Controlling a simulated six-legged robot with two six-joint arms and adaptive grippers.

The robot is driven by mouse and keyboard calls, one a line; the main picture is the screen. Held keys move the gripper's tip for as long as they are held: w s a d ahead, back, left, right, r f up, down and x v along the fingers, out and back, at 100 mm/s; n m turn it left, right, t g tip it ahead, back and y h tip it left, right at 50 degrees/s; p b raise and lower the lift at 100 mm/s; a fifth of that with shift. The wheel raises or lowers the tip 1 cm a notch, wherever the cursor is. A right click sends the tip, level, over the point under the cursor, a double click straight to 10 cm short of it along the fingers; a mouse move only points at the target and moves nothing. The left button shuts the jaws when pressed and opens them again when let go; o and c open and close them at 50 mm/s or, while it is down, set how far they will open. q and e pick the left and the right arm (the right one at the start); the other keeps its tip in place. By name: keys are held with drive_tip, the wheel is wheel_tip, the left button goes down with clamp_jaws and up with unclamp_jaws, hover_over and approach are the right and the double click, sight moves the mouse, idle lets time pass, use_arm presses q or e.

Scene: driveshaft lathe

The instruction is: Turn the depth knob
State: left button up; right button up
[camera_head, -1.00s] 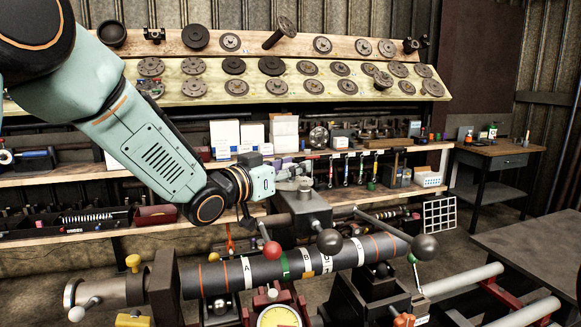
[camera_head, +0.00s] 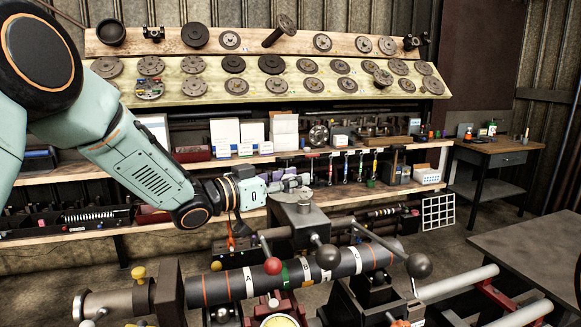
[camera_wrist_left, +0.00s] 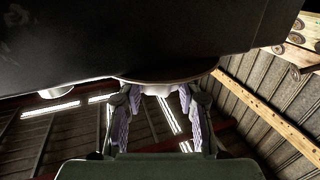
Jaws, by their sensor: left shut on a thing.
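The grey block (camera_head: 300,222) on the lathe carriage stands behind the striped shaft (camera_head: 270,282). A pale round disc, the likely depth knob (camera_head: 293,195), shows at the top of the block, partly covered by my left gripper (camera_head: 297,186). In the left wrist view the fingers of the left gripper (camera_wrist_left: 160,108) are shut on either side of a pale stub, part of the knob (camera_wrist_left: 160,90), under a wide rim. The large dark block (camera_wrist_left: 130,35) fills the top of that view. The knob's far side is hidden. My right gripper is not in view.
Levers with a red ball (camera_head: 273,265) and grey balls (camera_head: 419,265) stick out around the carriage. A yellow dial gauge (camera_head: 281,321) is at the bottom edge. Shelves with discs and tools stand behind. Floor at the right is open near a dark table (camera_head: 525,240).

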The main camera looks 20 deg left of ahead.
use_arm(q)
drive_tip(key=shift+r+m+g+h+p, duration=0.1)
drive_tip(key=shift+m+g+h+p, duration=0.2)
drive_tip(key=shift+h, duration=0.1)
drive_tip(key=o, duration=1.2)
drive_tip(key=shift+s+a, duration=0.1)
drive_tip(key=shift+v, duration=5.9)
drive_tip(key=shift+s, duration=0.1)
